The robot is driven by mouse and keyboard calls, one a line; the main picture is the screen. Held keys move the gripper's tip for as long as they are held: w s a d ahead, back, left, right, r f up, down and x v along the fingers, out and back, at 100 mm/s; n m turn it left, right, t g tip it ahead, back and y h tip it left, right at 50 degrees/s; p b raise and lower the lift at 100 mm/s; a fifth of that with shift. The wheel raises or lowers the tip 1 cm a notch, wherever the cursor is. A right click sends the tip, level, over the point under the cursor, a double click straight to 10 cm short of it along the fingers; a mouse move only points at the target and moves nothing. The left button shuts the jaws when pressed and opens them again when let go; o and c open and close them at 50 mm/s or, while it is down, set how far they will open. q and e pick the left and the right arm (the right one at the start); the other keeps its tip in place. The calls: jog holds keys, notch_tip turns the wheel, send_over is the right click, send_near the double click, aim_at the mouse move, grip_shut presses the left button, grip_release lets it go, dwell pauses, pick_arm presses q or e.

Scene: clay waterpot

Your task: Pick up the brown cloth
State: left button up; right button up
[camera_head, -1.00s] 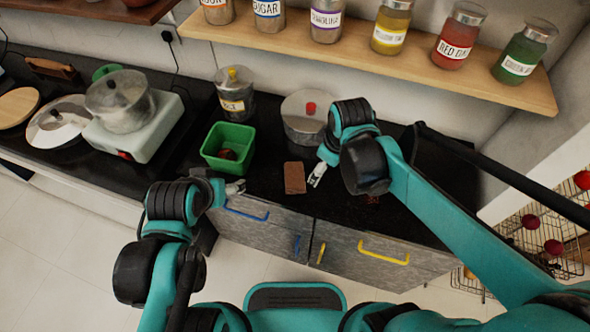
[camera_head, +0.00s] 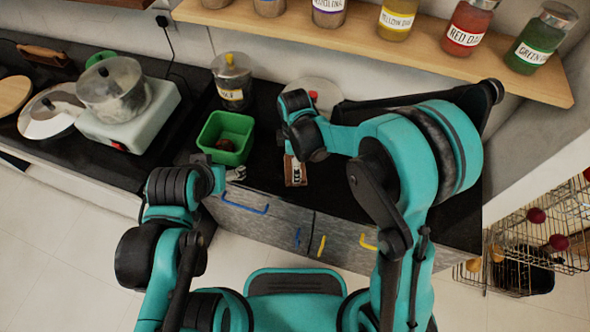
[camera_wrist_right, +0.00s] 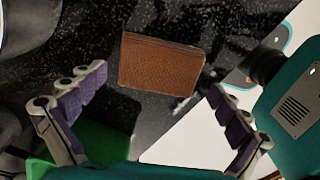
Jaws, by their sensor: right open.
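The brown cloth (camera_head: 289,168) lies folded on the black counter near its front edge, right of the green bin. In the right wrist view the cloth (camera_wrist_right: 162,62) is a flat reddish-brown rectangle ahead of my right fingers. My right gripper (camera_wrist_right: 156,88) is open and empty, its two fingers spread wide on either side of the cloth and apart from it. In the head view my right gripper (camera_head: 297,174) is over the cloth and hides part of it. My left gripper (camera_head: 238,173) is at the counter's front edge, left of the cloth; its fingers are too small to judge.
The green bin (camera_head: 209,133) holds a dark reddish item. A wooden shelf (camera_head: 375,42) with several jars overhangs the back. The counter's far right is partly hidden.

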notch_tip(320, 180, down, 3)
jog(key=shift+r+b, duration=0.15)
jog(key=shift+b, duration=0.2)
pick_arm(q)
jog(key=shift+f, duration=0.6)
pick_arm(e)
jog(key=shift+r, duration=0.1)
jog(key=c, duration=0.9)
jog(key=shift+r+p, duration=0.4)
jog(key=shift+r, duration=0.2)
jog(key=r, duration=0.1)
jog(key=r+p, duration=0.1)
jog(key=d+r+p, duration=0.1)
jog(key=r, duration=0.1)
jog(key=shift+s+d, duration=0.1)
jog(key=shift+s, duration=0.2)
pick_arm(q)
notch_tip(320, 180, up, 6)
jog(key=p, duration=0.3)
jog(key=shift+f, duration=0.2)
pick_arm(e)
jog(key=s+d+r, duration=0.5)
jog(key=d, duration=0.3)
jog(key=shift+s+d+r, duration=0.2)
jog(key=shift+d+r, duration=0.2)
